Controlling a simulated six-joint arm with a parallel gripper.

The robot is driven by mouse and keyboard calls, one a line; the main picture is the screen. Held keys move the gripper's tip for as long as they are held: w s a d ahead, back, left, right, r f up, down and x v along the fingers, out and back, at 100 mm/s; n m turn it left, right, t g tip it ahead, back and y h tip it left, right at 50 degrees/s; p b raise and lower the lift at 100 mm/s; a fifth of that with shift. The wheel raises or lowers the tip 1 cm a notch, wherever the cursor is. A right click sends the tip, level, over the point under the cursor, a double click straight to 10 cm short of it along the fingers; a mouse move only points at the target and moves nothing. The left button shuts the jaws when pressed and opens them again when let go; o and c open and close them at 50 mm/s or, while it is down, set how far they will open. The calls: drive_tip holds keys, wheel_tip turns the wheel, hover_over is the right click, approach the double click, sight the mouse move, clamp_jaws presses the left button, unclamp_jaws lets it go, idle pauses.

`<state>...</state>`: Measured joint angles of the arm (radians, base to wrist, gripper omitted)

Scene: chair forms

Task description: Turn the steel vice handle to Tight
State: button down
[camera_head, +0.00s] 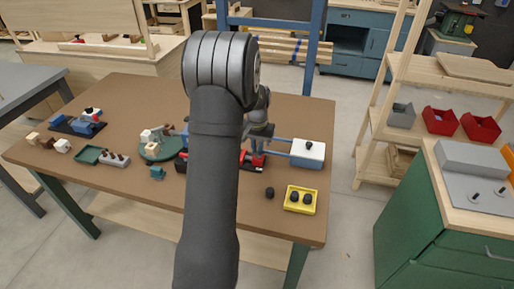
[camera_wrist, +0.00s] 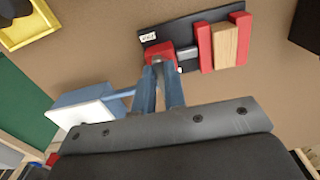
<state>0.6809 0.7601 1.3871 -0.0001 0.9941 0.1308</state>
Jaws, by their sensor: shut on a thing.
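The red vice (camera_head: 258,160) is on the brown table, partly hidden behind my arm in the head view. In the wrist view its red jaws (camera_wrist: 206,46) sit on a dark base with a wooden block (camera_wrist: 225,43) between them. A small white label (camera_wrist: 149,37) is on the base; its writing is too small to read. My gripper (camera_wrist: 159,75) is at the vice's red end block, its two blue fingers shut on the steel handle (camera_wrist: 157,68). The fingers hide most of the handle, so I cannot tell its angle.
A blue box with a white top (camera_head: 308,153) and a blue bar stands close to the right of my gripper. A green turntable (camera_head: 160,150) is left.

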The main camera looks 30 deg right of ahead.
sight(257, 151)
drive_tip(key=c, duration=1.5)
unclamp_jaws()
wheel_tip(257, 151, up, 18)
drive_tip(key=shift+f, duration=0.25)
drive_tip(key=shift+f, duration=0.15)
wheel_tip(257, 151, down, 17)
drive_tip(key=shift+f, duration=0.1)
